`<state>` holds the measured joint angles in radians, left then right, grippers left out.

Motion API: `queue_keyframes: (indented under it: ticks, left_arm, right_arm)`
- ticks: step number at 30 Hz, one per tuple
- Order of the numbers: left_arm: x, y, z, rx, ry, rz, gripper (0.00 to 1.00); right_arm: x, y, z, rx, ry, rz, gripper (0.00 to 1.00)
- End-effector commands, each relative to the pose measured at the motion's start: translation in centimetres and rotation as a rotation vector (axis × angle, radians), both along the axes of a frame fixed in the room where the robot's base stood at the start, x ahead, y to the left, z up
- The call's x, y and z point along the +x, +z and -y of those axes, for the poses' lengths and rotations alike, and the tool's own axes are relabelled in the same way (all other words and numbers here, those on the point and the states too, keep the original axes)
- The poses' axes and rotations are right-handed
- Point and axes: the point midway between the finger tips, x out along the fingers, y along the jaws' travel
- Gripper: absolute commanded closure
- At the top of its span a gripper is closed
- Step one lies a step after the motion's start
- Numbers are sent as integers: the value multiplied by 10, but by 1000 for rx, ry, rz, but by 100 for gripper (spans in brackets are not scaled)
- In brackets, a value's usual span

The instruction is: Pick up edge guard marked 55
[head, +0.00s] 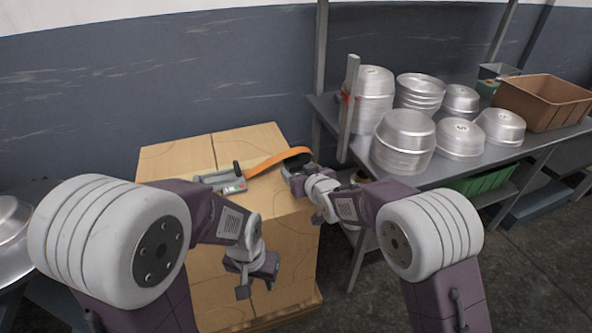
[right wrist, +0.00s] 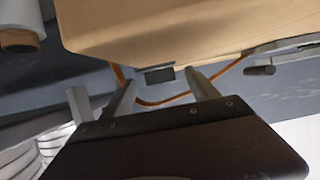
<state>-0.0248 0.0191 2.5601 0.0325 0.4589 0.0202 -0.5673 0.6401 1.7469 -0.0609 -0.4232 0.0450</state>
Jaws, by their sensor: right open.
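A small dark block, likely the edge guard (right wrist: 158,75), sits at the carton edge in the right wrist view, by the orange strap; no number is readable. In the head view a dark piece (head: 298,160) shows at the strap's right end, partly hidden by my right gripper. My right gripper (head: 290,172) is at the right edge of the carton stack; in the right wrist view its two fingers (right wrist: 160,88) are apart, with the dark block just beyond and between their tips. My left gripper (head: 257,288) hangs in front of the cartons, fingers apart and empty.
Cartons (head: 185,155) carry an orange strap (head: 275,160) and a grey strap tool (head: 228,182). A grey table (head: 440,172) at right holds metal pans (head: 404,140) and a brown crate (head: 545,100). Floor is clear at lower right.

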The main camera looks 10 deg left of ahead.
Motion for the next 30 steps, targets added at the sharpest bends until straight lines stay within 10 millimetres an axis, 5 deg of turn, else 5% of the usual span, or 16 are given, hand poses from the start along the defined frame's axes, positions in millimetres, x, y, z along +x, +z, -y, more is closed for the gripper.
queue_keyframes:
  ticks: [8, 16, 23, 30]
  left_arm:
    - [0, -1, 0, 0, 0, 0, 62]
    - [0, -1, 0, 0, 0, 0, 62]
    - [0, 1, 0, 0, 0, 0, 62]
    - [0, 23, 0, 0, 0, 0, 62]
  right_arm:
    - [6, -2, -4, 1, 0, 1, 31]
    - [6, -2, -4, 1, 0, 1, 99]
    - [6, 2, -4, 1, 0, 2, 99]
    - [6, 58, -4, 4, 0, 4, 99]
